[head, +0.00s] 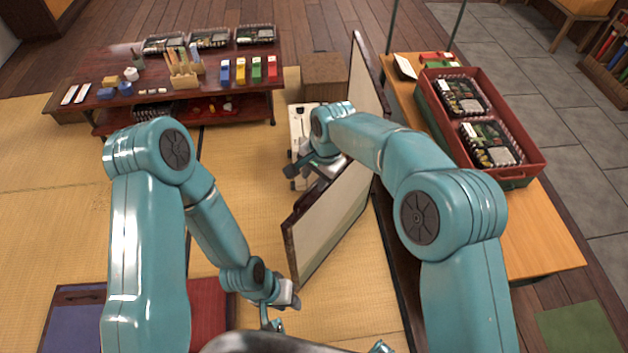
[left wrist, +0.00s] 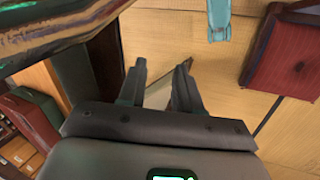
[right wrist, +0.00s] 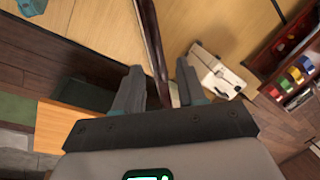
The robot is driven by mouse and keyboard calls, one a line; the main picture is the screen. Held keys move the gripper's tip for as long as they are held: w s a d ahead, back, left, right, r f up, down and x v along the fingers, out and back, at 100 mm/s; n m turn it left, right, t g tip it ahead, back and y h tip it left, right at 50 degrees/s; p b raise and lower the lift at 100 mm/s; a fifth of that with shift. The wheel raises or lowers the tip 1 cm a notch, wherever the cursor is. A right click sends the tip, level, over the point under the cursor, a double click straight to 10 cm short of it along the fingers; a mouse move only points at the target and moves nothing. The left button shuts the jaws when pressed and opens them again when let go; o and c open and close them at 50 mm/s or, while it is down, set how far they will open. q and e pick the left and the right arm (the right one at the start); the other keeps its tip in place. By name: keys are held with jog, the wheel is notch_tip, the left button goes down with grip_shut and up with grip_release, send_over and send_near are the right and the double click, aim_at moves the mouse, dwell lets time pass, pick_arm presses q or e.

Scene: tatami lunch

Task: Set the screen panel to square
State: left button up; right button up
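The screen panel (head: 335,222) stands upright on the tatami in the head view, pale with a dark frame and slanted across the mat. A farther pale, dark-framed section (head: 365,85) rises behind my right arm, which hides the middle. My right gripper (head: 318,168) is at the panel's upper edge. In the right wrist view, the dark frame edge (right wrist: 153,40) runs down between the separated fingers of this gripper (right wrist: 157,82); I cannot see contact. My left gripper (head: 272,318) is low, in front of the panel's near end. Its fingers (left wrist: 160,80) are apart in the left wrist view.
A white case (head: 300,118) stands left of the screen, near a brown box (head: 325,70). A low dark table (head: 200,92) is at the back left. A bench (head: 545,240) with a red crate (head: 530,168) borders the right. Open tatami (head: 60,190) lies left.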

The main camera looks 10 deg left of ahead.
notch_tip(320, 180, up, 12)
jog(key=s+d+p, duration=0.1)
jog(key=d, duration=0.1)
jog(key=shift+d+r, duration=0.15)
jog(key=shift+r, duration=0.1)
jog(key=shift+s, duration=0.1)
